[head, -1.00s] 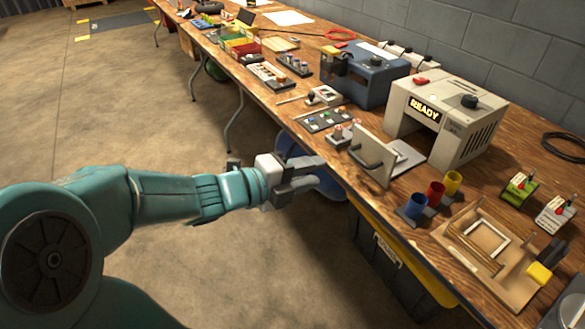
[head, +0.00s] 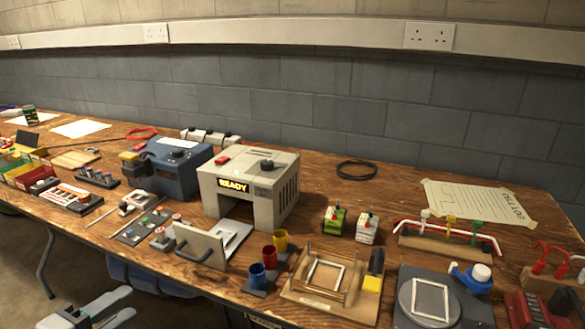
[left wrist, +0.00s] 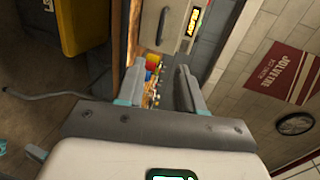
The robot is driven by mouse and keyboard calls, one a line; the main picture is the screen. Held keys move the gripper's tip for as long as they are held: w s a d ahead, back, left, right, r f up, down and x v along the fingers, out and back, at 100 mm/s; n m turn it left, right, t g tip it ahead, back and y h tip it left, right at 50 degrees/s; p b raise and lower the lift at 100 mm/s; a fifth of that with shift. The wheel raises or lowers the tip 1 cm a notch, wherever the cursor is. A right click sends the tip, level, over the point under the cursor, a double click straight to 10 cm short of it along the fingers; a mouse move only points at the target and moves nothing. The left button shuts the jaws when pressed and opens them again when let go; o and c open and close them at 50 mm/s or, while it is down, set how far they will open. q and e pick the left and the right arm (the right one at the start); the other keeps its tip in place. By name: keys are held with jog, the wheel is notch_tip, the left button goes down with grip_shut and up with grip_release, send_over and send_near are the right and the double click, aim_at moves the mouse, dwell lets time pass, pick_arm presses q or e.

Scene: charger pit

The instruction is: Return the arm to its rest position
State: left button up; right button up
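My left gripper (head: 128,301) shows at the bottom left of the head view, low in front of the bench's near edge. Its two fingers are apart with nothing held between them. In the left wrist view the fingers (left wrist: 161,72) are also apart, with bench items visible through the gap beyond them. The rest of the left arm is outside the head view. My right gripper is not in view.
The wooden bench (head: 335,180) runs across the view. Near its front edge are a beige READY box (head: 275,195) with an open door flap (head: 200,246), coloured cups (head: 270,258) and a wooden frame fixture (head: 300,298). Floor (head: 20,262) shows at left.

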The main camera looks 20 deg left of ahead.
pick_arm(q)
jog(key=w+d+f+n+g, duration=0.1)
jog(key=w+f+n, duration=0.35)
jog(key=f, duration=0.25)
jog(key=w+f+n+g, duration=0.1)
jog(key=w+f+n, duration=0.3)
jog(key=f+n, duration=0.2)
jog(key=d+f+n+g+h, duration=0.1)
jog(key=d+f+n+g, duration=0.2)
jog(key=d+f, duration=0.4)
jog(key=d+f+n+g+h, duration=0.1)
jog(key=d+f+n+g, duration=0.3)
jog(key=f, duration=0.5)
jog(key=s+d+f+n+g+h, duration=0.1)
jog(key=s+d+f+n+g, duration=0.35)
jog(key=s+d+f, duration=0.85)
notch_tip(320, 180, up, 24)
jog(key=w+m+g+p, duration=0.1)
jog(key=p, duration=2.1)
jog(key=shift+f+g+p, duration=0.15)
jog(key=shift+g+p, duration=0.2)
jog(key=shift+p, duration=0.05)
jog(key=shift+d, duration=0.1)
